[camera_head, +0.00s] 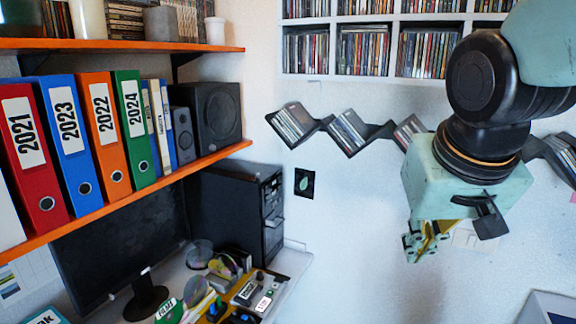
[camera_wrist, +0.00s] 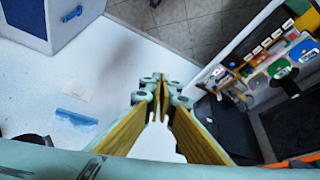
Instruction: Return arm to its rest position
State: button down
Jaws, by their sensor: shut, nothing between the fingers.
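My gripper (camera_head: 424,240) hangs at the right in the head view, at the end of my pale green arm, with its fingers pointing down. It is in front of the white wall, below the zigzag disc shelf (camera_head: 376,133). In the wrist view my gripper (camera_wrist: 160,82) has its two yellow-lined fingers meeting at the tips. It is shut and holds nothing. No object touches it in either view.
A white desk (camera_head: 293,266) carries a monitor (camera_head: 122,236), a black computer case (camera_head: 236,209) and discs. Orange shelves (camera_head: 122,197) with binders (camera_head: 35,157) stand left. A white disc rack (camera_head: 365,79) hangs above. A blue-fronted cabinet (camera_wrist: 75,13) is upper left in the wrist view.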

jog(key=s+a+g+y, duration=0.1)
jog(key=s, duration=1.7)
jog(key=shift+s+a+n, duration=0.3)
jog(key=shift+s+n, duration=0.05)
jog(key=shift+n, duration=0.05)
